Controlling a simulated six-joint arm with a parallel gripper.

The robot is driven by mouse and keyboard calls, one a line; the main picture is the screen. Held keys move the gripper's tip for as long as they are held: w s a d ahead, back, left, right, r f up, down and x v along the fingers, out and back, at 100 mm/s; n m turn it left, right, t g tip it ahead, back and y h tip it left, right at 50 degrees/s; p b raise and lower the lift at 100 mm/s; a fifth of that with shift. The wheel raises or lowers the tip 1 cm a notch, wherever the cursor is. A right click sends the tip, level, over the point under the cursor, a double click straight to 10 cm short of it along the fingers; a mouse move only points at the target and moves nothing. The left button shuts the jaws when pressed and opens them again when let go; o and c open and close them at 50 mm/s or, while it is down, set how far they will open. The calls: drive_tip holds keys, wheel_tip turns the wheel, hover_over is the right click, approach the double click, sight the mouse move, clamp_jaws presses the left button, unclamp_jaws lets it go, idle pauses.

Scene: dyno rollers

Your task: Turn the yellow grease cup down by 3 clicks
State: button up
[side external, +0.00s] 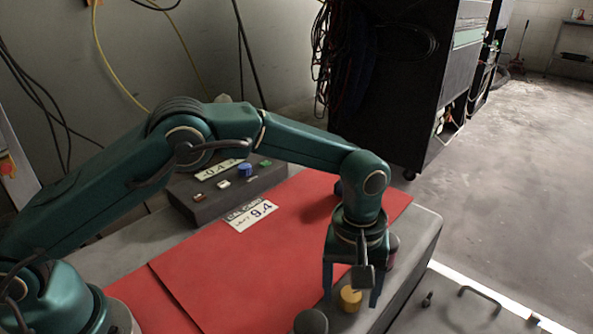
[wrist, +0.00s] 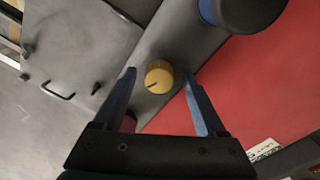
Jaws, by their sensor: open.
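The yellow grease cup (side external: 350,299) stands on the grey ledge along the edge of the red surface. In the wrist view the cup (wrist: 159,77) shows as a round ribbed knob with a dark mark on its face, towards its lower left. My gripper (side external: 350,287) points down over the cup in the side view. In the wrist view its two fingers (wrist: 159,72) are apart, one on each side of the cup, with a gap to it on both sides. Whether the fingertips are level with the cup or above it, I cannot tell.
A dark grey knob (side external: 311,321) stands near the cup. A blue knob (wrist: 243,10) is at the top of the wrist view, and a dark red one (side external: 391,246) is partly behind my gripper. A control box (side external: 187,195) and a printed card (side external: 251,214) lie further back.

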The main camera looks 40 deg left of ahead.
sight(349, 293)
clamp_jaws()
drive_tip(key=shift+m, duration=1.4)
unclamp_jaws()
drive_tip(key=shift+r, duration=0.1)
drive_tip(key=shift+a+r, duration=0.1)
drive_tip(key=shift+r, duration=2.45)
